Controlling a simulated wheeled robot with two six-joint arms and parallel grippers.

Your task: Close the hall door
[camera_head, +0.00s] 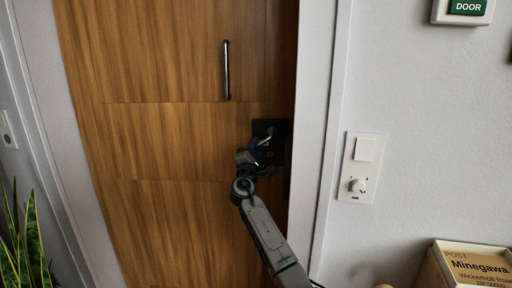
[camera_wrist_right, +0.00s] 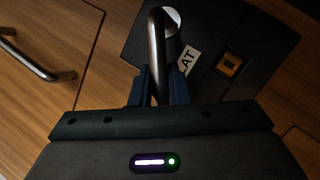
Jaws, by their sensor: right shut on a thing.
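The hall door (camera_head: 160,145) is a brown wood-grain door filling the left and middle of the head view. Its right edge lies close along the white frame, and I cannot tell whether it is latched. A metal lever handle (camera_head: 268,136) sits on a dark plate (camera_head: 284,150) near that edge. My right gripper (camera_head: 258,148) is at the lever. In the right wrist view the gripper (camera_wrist_right: 158,88) has its blue fingers shut on the lever (camera_wrist_right: 156,50), with the dark plate (camera_wrist_right: 265,45) behind. My left gripper is in neither view.
A vertical bar pull (camera_head: 226,70) is on the door above the lever. The white frame (camera_head: 316,130) stands to the right, then a wall switch and dial (camera_head: 360,167). A post box (camera_head: 470,265) is at lower right, a plant (camera_head: 24,250) at lower left.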

